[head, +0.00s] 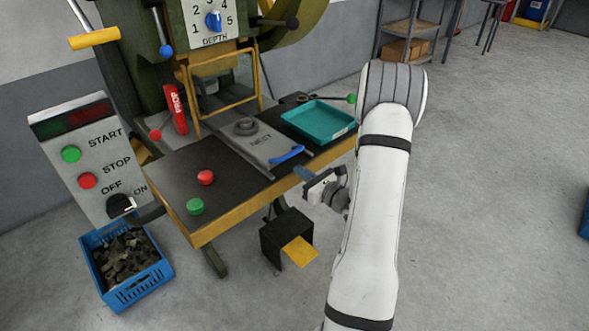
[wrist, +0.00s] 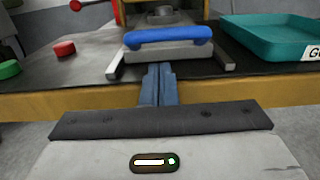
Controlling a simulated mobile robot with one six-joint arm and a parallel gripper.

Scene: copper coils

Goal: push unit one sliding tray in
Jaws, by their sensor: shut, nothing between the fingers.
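The sliding tray (head: 268,147) is a grey plate marked NEST on the dark press table, with a round ring-shaped piece (head: 246,127) on it. Its blue bar handle (head: 287,155) faces the table's front edge. In the wrist view the tray (wrist: 165,53) lies between two rails, with the handle (wrist: 168,36) across its front. My gripper (head: 299,171) is shut and empty, just in front of the table edge. In the wrist view its blue fingertips (wrist: 158,70) point at the tray's front, just below the handle; whether they touch is unclear.
A teal bin (head: 318,118) stands right of the tray. Red (head: 206,177) and green (head: 195,206) buttons stand on the table's left. A yellow guard frame (head: 222,85) stands behind. A black foot pedal box (head: 285,237) and a blue crate (head: 92,245) are on the floor.

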